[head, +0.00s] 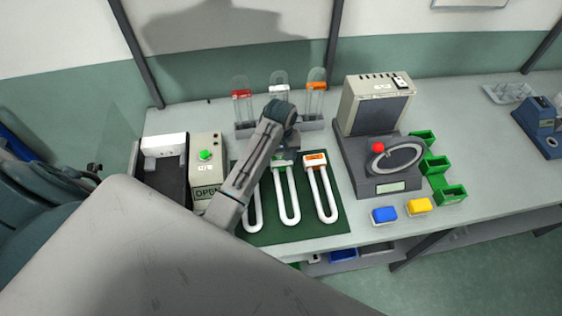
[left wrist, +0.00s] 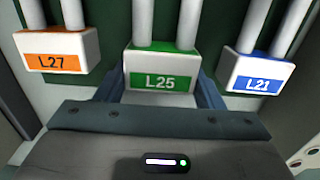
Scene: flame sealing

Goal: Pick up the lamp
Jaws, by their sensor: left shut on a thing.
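Three white U-shaped lamps lie side by side on a dark green mat (head: 300,234). The middle lamp (head: 293,212) has a green label reading L25; it also shows in the left wrist view (left wrist: 163,72). The right lamp (head: 330,205) has an orange label, L27. The left lamp (head: 257,215) is partly hidden behind my left arm; the left wrist view shows a blue-labelled L21 lamp (left wrist: 258,72). My left gripper (head: 284,158) is shut on the L25 lamp's base, one finger on each side. I cannot tell whether this lamp is lifted. My right gripper is not in view.
Behind the mat, a rack (head: 312,125) holds glass tubes. A grey machine with a red knob (head: 378,147) stands right; green bins (head: 436,165), a blue block (head: 384,215) and a yellow block (head: 418,206) are near it. A machine with a green button (head: 205,155) stands left.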

